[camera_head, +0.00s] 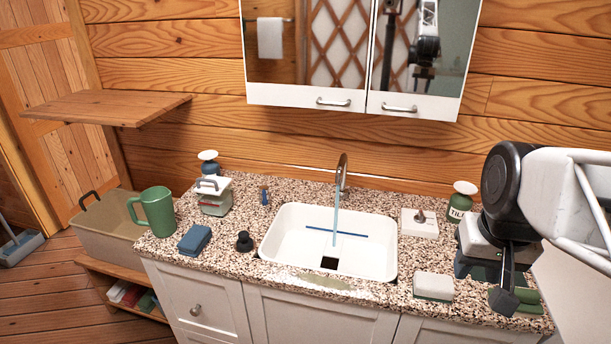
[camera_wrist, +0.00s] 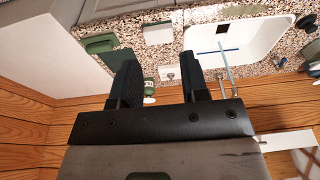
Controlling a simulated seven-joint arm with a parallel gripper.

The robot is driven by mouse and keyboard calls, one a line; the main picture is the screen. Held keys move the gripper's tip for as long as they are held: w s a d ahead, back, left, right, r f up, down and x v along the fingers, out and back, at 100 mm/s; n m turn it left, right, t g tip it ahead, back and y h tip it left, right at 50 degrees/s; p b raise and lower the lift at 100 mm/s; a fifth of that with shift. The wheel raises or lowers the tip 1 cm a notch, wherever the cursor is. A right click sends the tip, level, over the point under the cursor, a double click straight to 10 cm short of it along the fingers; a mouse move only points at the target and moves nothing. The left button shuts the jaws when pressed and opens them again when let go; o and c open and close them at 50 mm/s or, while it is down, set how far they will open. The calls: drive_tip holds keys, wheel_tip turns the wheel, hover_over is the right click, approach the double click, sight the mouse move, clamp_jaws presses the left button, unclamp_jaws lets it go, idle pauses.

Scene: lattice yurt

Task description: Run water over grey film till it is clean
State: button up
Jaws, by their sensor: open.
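The white sink (camera_head: 285,245) is set in the speckled counter. A thin pale-blue water stream (camera_head: 335,222) falls from the curved faucet (camera_head: 343,172) into it. A blue bar (camera_head: 350,233) lies across the basin, near a dark square drain (camera_head: 330,263). A dull grey-green smear (camera_head: 345,290) shows on the counter along the sink's front edge; I cannot tell if it is the film. A white box with a knob (camera_head: 419,224) stands right of the sink, also in the wrist view (camera_wrist: 168,74). My gripper (camera_wrist: 156,58) is open and empty, above the counter's right side.
A white block (camera_head: 433,285) and a green item (camera_head: 515,301) lie at the front right. A labelled green jar (camera_head: 461,205) stands behind. Left of the sink are a green mug (camera_head: 155,212), blue sponge (camera_head: 195,239) and black plug (camera_head: 244,242). A mirrored cabinet (camera_head: 325,100) hangs above.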

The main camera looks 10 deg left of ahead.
drive_tip(key=w+a+r+n, duration=0.1)
drive_tip(key=w+a, duration=0.3)
drive_tip(key=w, duration=0.4)
drive_tip(key=w+a+r, duration=0.1)
drive_tip(key=w+a, duration=0.3)
drive_tip(key=w, duration=0.3)
drive_tip(key=n+g+y, duration=0.2)
drive_tip(key=n+g, duration=0.1)
hover_over(264, 195)
drive_tip(key=d, duration=0.2)
wheel_tip(264, 195, down, 19)
drive_tip(key=shift+w+a+f, duration=0.1)
drive_tip(key=shift+w+a, duration=0.05)
drive_tip(key=shift+w, duration=0.2)
drive_tip(key=shift+f, duration=0.15)
drive_tip(key=shift+s+a+f, duration=0.1)
drive_tip(key=shift+a+f, duration=0.15)
drive_tip(key=shift+f, duration=0.95)
drive_tip(key=shift+s+a+f, duration=0.1)
drive_tip(key=shift+a+f, duration=0.1)
drive_tip(key=shift+f, duration=1.05)
drive_tip(key=shift+s+a+f, duration=0.1)
drive_tip(key=shift+a+f, duration=0.15)
drive_tip(key=shift+f, duration=0.95)
